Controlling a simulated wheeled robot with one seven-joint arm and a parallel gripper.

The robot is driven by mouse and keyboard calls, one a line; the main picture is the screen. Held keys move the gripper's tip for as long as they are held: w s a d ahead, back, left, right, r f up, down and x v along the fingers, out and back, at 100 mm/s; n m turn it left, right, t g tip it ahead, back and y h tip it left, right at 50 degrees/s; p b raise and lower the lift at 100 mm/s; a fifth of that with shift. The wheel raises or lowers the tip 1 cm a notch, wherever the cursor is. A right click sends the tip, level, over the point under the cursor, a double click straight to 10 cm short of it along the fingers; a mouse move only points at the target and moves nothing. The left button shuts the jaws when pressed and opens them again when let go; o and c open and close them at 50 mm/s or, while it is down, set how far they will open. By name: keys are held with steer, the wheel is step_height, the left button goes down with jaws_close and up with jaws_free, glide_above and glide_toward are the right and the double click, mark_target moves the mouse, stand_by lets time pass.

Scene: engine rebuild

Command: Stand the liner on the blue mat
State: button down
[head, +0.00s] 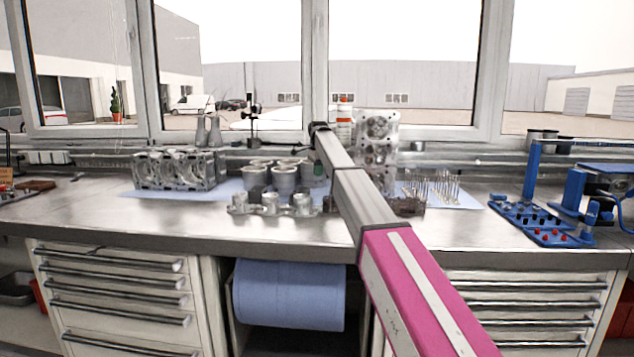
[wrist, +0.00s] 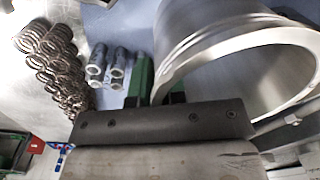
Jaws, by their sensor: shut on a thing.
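In the wrist view, my gripper (wrist: 157,88) has its green fingers shut on the wall of a liner (wrist: 205,45), a large shiny metal cylinder. One finger is outside the wall and the other inside the bore. The liner's open rim faces the camera, and its far end is out of frame. In the head view, my arm hides the gripper and most of what it holds. The blue mat (head: 225,188) lies on the bench left of my arm, and blue surface (wrist: 125,25) also shows beyond the liner in the wrist view.
A cylinder head (head: 377,140) stands behind my arm. Springs (wrist: 55,65) and small metal cylinders (wrist: 108,65) lie near the gripper. Blue fixtures (head: 545,215) stand right.

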mark_target(317, 181)
steer(key=shift+f, duration=1.85)
steer(key=shift+f, duration=0.1)
steer(key=c, duration=1.2)
jaws_free()
steer(key=r, duration=1.1)
steer(key=shift+s+d+r, duration=0.1)
steer(key=shift+s+r, duration=0.15)
steer(key=shift+r, duration=0.3)
steer(key=shift+s, duration=0.15)
